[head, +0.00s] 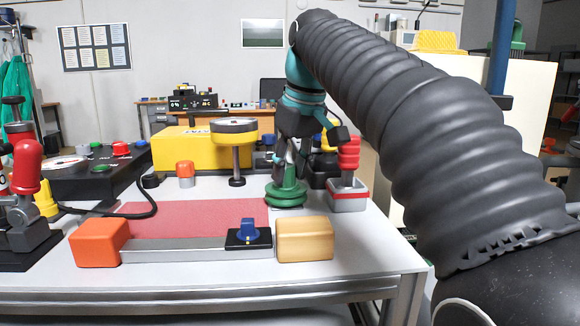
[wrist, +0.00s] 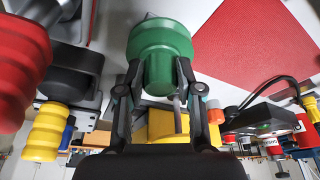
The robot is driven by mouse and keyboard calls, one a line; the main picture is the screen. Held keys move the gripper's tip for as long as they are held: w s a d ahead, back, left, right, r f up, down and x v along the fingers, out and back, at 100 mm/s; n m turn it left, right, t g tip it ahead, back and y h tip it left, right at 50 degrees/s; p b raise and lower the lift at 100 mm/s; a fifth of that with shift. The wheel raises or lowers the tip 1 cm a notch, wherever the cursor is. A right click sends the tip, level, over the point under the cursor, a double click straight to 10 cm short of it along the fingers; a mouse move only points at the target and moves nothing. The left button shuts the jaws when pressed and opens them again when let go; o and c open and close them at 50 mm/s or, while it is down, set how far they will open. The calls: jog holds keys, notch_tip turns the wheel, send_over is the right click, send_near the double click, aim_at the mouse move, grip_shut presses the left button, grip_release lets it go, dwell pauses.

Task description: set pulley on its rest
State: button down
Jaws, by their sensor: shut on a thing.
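The green pulley (head: 287,194) has a wide round flange and a narrower hub. In the wrist view the pulley (wrist: 160,45) fills the top middle, with my gripper (wrist: 160,75) shut on its hub, one finger on each side. In the head view my gripper (head: 288,175) comes down on it from above. The pulley is upright at or just above the table (head: 350,250), near its right side; I cannot tell whether it touches. I cannot make out for sure which thing is its rest.
A red stacked knob on a grey-and-red base (head: 348,197) stands close right of the pulley. The red mat (head: 180,217) is bare. In front are an orange block (head: 99,243), a blue-knobbed switch (head: 248,234) and a tan block (head: 304,239).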

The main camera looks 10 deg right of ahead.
jog(key=c, duration=0.7)
grip_release()
jog(key=shift+r, duration=0.1)
